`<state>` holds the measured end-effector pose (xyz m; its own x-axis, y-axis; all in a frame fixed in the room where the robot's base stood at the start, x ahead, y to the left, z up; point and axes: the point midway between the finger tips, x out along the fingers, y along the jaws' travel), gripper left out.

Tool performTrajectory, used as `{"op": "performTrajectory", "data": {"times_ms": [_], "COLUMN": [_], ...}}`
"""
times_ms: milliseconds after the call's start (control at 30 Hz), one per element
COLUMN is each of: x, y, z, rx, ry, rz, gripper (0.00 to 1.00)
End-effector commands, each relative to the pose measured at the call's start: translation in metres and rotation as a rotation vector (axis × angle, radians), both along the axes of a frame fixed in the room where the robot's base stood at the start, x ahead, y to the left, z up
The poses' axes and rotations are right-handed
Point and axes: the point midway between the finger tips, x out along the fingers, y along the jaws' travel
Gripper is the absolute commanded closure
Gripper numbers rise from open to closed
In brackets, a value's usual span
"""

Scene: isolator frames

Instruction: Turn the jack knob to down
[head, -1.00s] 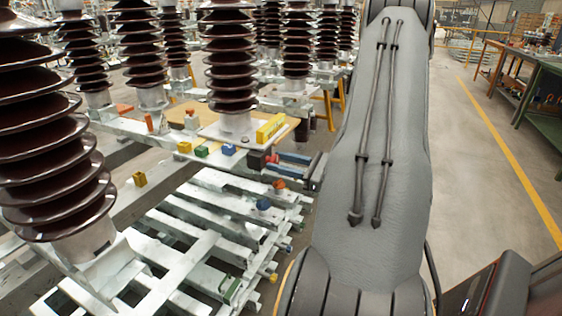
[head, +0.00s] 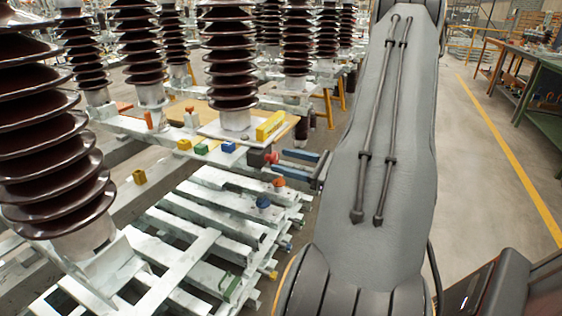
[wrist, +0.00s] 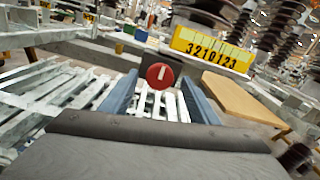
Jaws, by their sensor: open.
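The jack knob (wrist: 160,76) is a red disc with a white bar, upright in the wrist view. In the head view the red knob (head: 271,157) sits on a dark block at the right end of the frame's upper beam. My gripper (head: 280,161) is open, with its two blue fingers pointing at the knob from the right. In the wrist view the fingers (wrist: 158,82) stand left and right of the knob's outline with gaps between. I cannot tell whether the tips reach its depth. A yellow scale plate (wrist: 211,48) with numbers is up and to the right of the knob.
White slatted metal frames (head: 190,219) lie below and left of my gripper. Brown ribbed insulators (head: 229,62) stand above the beam.

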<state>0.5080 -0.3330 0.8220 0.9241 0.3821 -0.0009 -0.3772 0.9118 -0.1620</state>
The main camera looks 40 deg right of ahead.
Motion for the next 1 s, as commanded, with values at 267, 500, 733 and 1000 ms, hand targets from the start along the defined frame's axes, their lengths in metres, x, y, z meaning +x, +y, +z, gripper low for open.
{"op": "performTrajectory", "data": {"times_ms": [267,500,733,1000], "x": [-0.041,-0.053,-0.053,-0.053], "y": [-0.018,-0.022,-0.021,-0.021], "z": [0.000,0.000,0.000,0.000], "rx": [0.000,0.001,0.001,0.001], "ry": [-0.001,0.000,0.000,0.000], "rz": [-0.004,-0.001,0.000,0.000], "gripper": [0.45,0.45,0.45,0.45]}}
